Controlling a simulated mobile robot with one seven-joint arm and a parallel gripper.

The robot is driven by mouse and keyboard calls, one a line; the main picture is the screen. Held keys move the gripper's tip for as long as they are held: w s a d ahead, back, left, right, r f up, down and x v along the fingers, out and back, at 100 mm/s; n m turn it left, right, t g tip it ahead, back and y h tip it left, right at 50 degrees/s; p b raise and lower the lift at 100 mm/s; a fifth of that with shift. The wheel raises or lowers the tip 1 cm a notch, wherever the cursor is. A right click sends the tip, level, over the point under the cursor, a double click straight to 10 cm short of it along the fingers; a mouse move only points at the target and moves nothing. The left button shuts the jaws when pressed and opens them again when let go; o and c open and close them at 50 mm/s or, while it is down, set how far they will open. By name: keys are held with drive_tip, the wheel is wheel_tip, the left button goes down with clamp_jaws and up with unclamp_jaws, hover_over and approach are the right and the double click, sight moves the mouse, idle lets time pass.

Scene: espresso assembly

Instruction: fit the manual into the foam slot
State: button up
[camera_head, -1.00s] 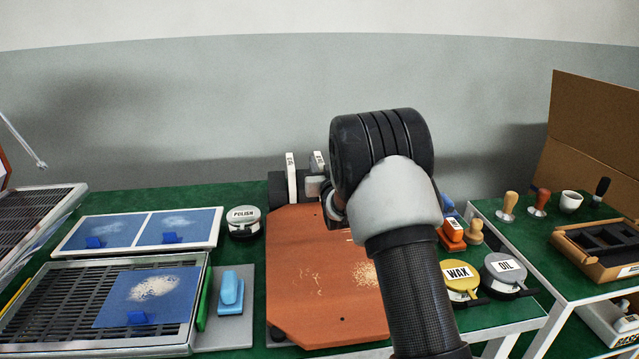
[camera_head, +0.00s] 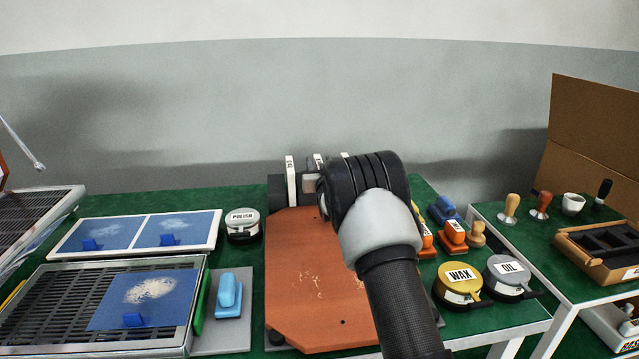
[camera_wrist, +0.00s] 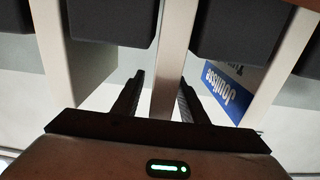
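In the wrist view my gripper (camera_wrist: 161,77) has its two dark fingers apart, one on each side of a pale upright slab (camera_wrist: 170,55). A gap shows between the left finger and the slab. A blue printed face with upside-down white lettering (camera_wrist: 230,94) shows to the right, beside another pale slab. I cannot tell for certain which slab is the manual. In the head view, white labelled upright slabs (camera_head: 291,180) stand among dark blocks at the back of the brown board; my arm hides part of that row and my fingers. Black foam with recesses (camera_head: 598,239) sits in a cardboard box at right.
Dark blocks (camera_wrist: 112,20) stand close to both sides of the fingers. The brown board (camera_head: 300,270) has light crumbs on it. WAX (camera_head: 459,284) and OIL (camera_head: 509,275) tins stand right of my arm. A cup (camera_head: 573,204) and tampers are behind the foam box.

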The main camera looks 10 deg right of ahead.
clamp_jaws()
drive_tip(key=shift+r, duration=0.1)
